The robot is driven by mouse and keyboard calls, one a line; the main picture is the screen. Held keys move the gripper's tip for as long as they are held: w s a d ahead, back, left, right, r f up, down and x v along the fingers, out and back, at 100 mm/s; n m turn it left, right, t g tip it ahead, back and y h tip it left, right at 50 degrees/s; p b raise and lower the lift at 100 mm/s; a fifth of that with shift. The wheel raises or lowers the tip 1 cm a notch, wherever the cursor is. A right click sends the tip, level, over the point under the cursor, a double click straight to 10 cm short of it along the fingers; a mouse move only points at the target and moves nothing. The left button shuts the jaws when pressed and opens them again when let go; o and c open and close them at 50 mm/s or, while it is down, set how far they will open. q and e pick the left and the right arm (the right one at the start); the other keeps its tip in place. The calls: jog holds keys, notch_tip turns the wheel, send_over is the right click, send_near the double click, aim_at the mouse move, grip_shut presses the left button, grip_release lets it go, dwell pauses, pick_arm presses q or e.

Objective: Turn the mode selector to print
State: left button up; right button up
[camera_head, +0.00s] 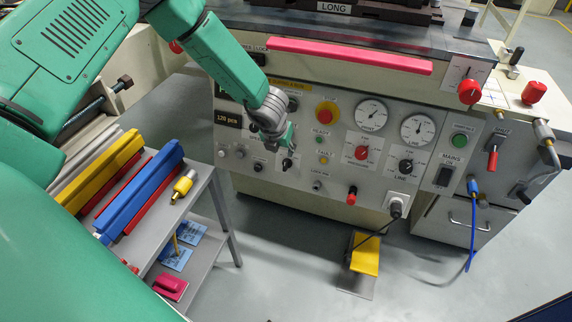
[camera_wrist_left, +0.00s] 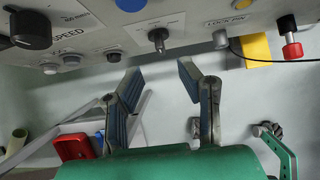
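The control panel (camera_head: 335,150) faces me. A small dark selector knob (camera_head: 287,163) sits on its lower left part; in the left wrist view a dark-tipped knob (camera_wrist_left: 158,38) stands out from a pale plate, which I take to be the same one. The plate's lettering is too small to read, so I cannot confirm it is the mode selector. My left gripper (camera_head: 280,136) is close to the panel, just above this knob in the head view. In the left wrist view, the left gripper's fingers (camera_wrist_left: 160,72) are apart and empty, below the knob. My right gripper is not in view.
A black SPEED knob (camera_wrist_left: 30,28) is left of the selector, and a LOCK PIN label (camera_wrist_left: 229,22) is to its right. A red emergency button (camera_head: 327,113), gauges and other knobs share the panel. A shelf (camera_head: 190,200) with coloured bars stands at the left.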

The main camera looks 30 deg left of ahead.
aim_at(286, 161)
pick_arm(q)
jog(key=b+x, duration=0.3)
jog(key=x, duration=0.6)
jog(key=shift+w+a+f, duration=0.1)
jog(key=shift+w+f, duration=0.05)
jog(key=shift+f, duration=0.1)
grip_shut()
